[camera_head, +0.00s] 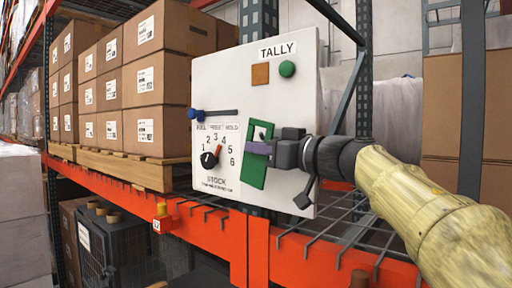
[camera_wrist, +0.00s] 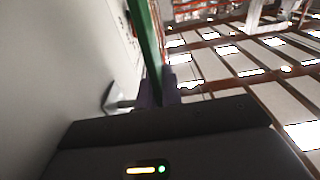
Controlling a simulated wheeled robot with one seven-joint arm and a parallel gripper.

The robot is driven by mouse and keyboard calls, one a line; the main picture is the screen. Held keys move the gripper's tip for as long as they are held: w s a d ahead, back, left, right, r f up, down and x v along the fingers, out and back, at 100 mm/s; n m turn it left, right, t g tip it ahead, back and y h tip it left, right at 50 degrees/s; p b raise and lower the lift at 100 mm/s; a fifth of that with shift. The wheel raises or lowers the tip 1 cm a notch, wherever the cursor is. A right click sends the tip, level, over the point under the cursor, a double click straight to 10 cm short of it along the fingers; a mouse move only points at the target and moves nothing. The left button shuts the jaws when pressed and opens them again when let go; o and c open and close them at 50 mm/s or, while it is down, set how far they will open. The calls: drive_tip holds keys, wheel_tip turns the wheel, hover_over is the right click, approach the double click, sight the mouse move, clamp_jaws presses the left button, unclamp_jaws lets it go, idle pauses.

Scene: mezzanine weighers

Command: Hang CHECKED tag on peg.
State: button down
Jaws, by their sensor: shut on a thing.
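A green tag (camera_head: 256,176), a flat upright frame with an opening, is in front of the white TALLY board (camera_head: 225,75). No wording on it is readable. My gripper (camera_head: 262,148) is shut on the tag near its middle, with purple fingertips around its edge. In the wrist view the tag (camera_wrist: 148,40) rises edge-on from the fingertips (camera_wrist: 157,90), close beside the board. A pale grey stub (camera_wrist: 118,99) stands out from the board just left of the fingers; I cannot tell if it is the peg. Whether the tag touches the board is unclear.
The board also carries a blue-knobbed bar (camera_head: 213,113), a dial with a red pointer (camera_head: 210,158), a brown square (camera_head: 260,74) and a green disc (camera_head: 287,68). Cartons (camera_head: 145,85) stand on a pallet left. An orange rack beam (camera_head: 200,225) runs below.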

sight(244, 154)
drive_tip(key=shift+w+d+f+m+t, duration=0.15)
drive_tip(key=shift+w+d+f, duration=0.2)
drive_tip(key=shift+f, duration=0.1)
drive_tip(key=shift+w+d+f+m+t, duration=0.2)
drive_tip(key=shift+d+f, duration=0.1)
drive_tip(key=shift+f, duration=0.25)
drive_tip(key=shift+s+a+r+p, duration=0.1)
drive_tip(key=shift+s+r+p, duration=0.1)
drive_tip(key=shift+r+p, duration=0.65)
drive_tip(key=shift+s+a+f, duration=0.2)
drive_tip(key=shift+a+f, duration=0.1)
drive_tip(key=shift+a, duration=0.15)
drive_tip(key=shift+s+a+f, duration=0.15)
drive_tip(key=shift+s+a, duration=0.8)
drive_tip(key=shift+s, duration=0.25)
drive_tip(key=shift+s+a+r+p, duration=0.1)
drive_tip(key=shift+s+a+p, duration=0.1)
drive_tip(key=shift+s+a, duration=0.6)
drive_tip(key=shift+s+a+r+p, duration=0.15)
drive_tip(key=shift+s+a, duration=0.45)
drive_tip(key=shift+s, duration=0.35)
drive_tip(key=shift+s+a, duration=0.15)
drive_tip(key=shift+s, duration=0.05)
